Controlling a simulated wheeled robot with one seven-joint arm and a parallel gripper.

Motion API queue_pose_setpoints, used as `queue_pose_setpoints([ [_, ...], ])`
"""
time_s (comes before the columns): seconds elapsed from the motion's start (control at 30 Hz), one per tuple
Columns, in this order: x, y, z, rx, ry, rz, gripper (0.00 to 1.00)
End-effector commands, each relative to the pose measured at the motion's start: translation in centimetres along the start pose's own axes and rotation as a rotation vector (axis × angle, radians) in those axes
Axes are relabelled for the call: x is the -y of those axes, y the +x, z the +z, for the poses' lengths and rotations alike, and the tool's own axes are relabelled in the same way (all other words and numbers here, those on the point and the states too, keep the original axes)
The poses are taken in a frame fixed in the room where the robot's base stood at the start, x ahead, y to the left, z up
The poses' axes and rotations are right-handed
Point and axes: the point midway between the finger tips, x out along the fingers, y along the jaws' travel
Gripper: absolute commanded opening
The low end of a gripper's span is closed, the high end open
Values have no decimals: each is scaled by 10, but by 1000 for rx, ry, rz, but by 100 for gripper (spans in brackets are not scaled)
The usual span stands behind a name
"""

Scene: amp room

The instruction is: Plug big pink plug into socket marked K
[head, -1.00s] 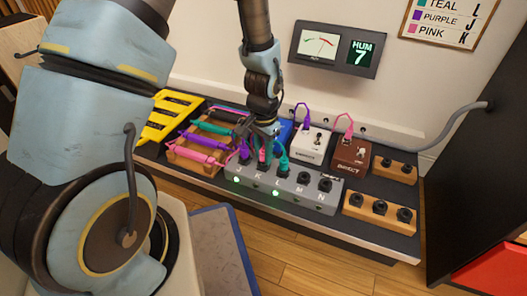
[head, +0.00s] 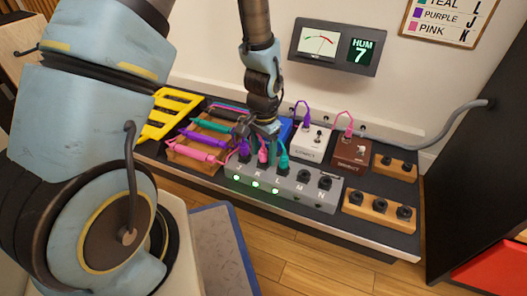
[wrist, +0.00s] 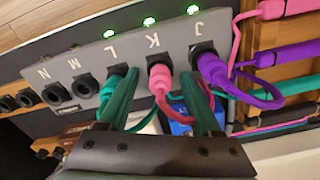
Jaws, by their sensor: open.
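The big pink plug (head: 263,157) stands in the socket marked K of the grey socket box (head: 318,196). The wrist view shows the pink plug (wrist: 160,80) seated at K, between my two fingers. My gripper (wrist: 163,105) is open, with a finger on each side of the plug. The head view shows my gripper (head: 264,133) just above the box. A purple plug (wrist: 213,70) is in J and a teal plug (wrist: 105,92) is in L, partly behind a finger. Green lights (wrist: 149,21) glow at J, K and L.
Sockets M and N are empty. A cable rack (head: 180,160) stands left of the box. White (head: 309,143) and brown (head: 349,153) pedals stand behind it, with wooden socket blocks (head: 378,207) to the right. A wall meter (head: 335,46) reads HUM 7.

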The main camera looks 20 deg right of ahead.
Motion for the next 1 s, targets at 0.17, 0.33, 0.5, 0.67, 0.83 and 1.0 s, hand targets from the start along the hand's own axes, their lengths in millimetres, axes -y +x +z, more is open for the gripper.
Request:
queue_pose_setpoints([
  [0.17,0,-2,0,0,0,0,65],
  [0.33,0,-24,0,-1,0,0,65],
  [0.5,0,-59,0,-2,0,0,65],
  [0.67,0,-88,0,-2,0,-1,65],
  [0.83,0,-104,0,0,0,0,65],
  [1.0,0,-108,0,0,0,0,65],
])
